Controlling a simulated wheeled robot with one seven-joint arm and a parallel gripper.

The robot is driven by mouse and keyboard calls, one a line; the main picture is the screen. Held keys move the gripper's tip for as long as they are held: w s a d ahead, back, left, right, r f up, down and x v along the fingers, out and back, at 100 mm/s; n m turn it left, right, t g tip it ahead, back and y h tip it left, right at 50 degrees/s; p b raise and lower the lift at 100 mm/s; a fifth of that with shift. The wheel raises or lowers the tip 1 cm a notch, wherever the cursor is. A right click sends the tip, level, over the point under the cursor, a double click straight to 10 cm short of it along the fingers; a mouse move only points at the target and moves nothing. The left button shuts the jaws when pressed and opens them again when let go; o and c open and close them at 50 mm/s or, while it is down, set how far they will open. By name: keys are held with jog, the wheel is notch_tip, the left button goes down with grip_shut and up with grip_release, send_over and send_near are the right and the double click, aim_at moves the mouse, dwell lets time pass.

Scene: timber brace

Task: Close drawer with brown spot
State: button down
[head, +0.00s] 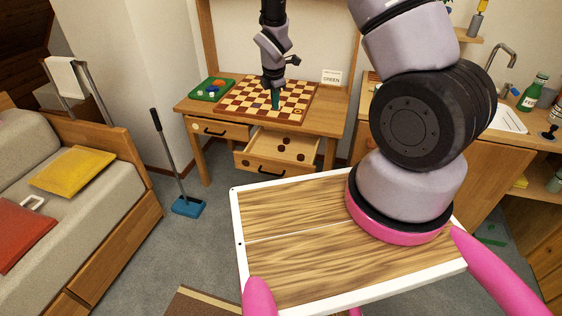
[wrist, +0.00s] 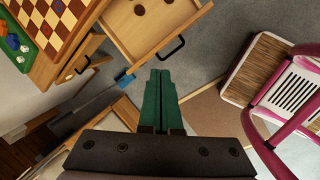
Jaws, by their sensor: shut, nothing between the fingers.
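The desk (head: 330,118) has two drawers. The right drawer (head: 262,163) is pulled out, with several dark brown discs inside; it also shows in the wrist view (wrist: 178,38), with its black handle. I cannot make out a spot on the right drawer's front. My gripper (head: 275,99) has green fingers, shut and empty, in front of the checkered board in the head view. The fingers also show in the wrist view (wrist: 161,98).
A checkered board (head: 240,97) and green tray (head: 211,90) are on the desk, with a white sign (head: 331,77) behind. A blue dustpan (head: 187,206) stands on the floor left of the desk. A sofa (head: 120,190) is at left, a sink counter (head: 480,150) at right.

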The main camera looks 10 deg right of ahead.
aim_at(279, 160)
notch_tip(279, 160, down, 20)
jog(key=s+a+n+g, duration=0.1)
jog(key=s+a+n, duration=0.15)
jog(key=n, duration=0.65)
jog(key=shift+h, duration=0.3)
jog(key=w+d+f, duration=0.1)
jog(key=f, duration=0.2)
jog(key=w+d+f, duration=0.1)
jog(key=f, duration=0.2)
jog(key=w+d+f, duration=0.1)
jog(key=w+f, duration=0.1)
jog(key=f, duration=0.1)
jog(key=shift+d, duration=0.25)
jog(key=shift+w+d, duration=0.35)
jog(key=shift+w, duration=0.35)
jog(key=shift+w, duration=0.1)
